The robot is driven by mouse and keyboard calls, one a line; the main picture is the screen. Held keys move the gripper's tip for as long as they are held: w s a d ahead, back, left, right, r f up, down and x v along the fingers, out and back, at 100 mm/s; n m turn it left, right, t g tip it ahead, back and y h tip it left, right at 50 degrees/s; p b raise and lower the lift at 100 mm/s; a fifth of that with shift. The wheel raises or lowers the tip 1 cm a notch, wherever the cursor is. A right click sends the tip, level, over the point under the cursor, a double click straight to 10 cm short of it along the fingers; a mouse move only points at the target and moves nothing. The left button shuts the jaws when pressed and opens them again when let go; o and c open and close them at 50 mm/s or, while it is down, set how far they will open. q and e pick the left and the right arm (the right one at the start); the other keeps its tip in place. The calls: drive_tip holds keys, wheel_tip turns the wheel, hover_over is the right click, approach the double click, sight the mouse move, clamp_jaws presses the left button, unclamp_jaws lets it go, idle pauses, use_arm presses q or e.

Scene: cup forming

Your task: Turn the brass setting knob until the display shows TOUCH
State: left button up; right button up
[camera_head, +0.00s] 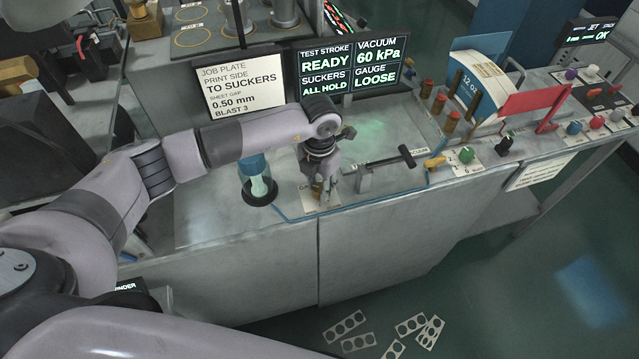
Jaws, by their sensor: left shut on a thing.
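The display (352,66) stands at the back of the bench and reads TEST STROKE READY, VACUUM 60 kPa, SUCKERS ALL HOLD and GAUGE LOOSE. My left gripper (321,187) reaches down to the front of the bench top, over a small pale plate (309,202). It is shut on the brass setting knob (317,188), which shows only as a small brass patch between the fingers. The rest of the knob is hidden by the fingers. My right gripper is not in view.
Red-topped brass posts (438,104) and a green knob (466,155) lie further right. Punched blanks (345,326) lie on the floor.

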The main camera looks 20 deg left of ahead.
use_arm(q)
drive_tip(key=shift+f+m+b, duration=0.15)
drive_tip(key=shift+m+b, duration=0.15)
drive_tip(key=shift+b, duration=0.3)
drive_tip(key=m+b, duration=0.5)
drive_tip(key=b, duration=0.2)
drive_tip(key=shift+f, duration=0.15)
drive_tip(key=shift+r+m+b, duration=0.2)
drive_tip(key=shift+m+b, duration=0.7)
drive_tip(key=shift+b, duration=0.3)
drive_tip(key=shift+r+m, duration=0.1)
drive_tip(key=shift+m, duration=0.2)
drive_tip(key=o, duration=1.2)
drive_tip(key=shift+c, duration=0.2)
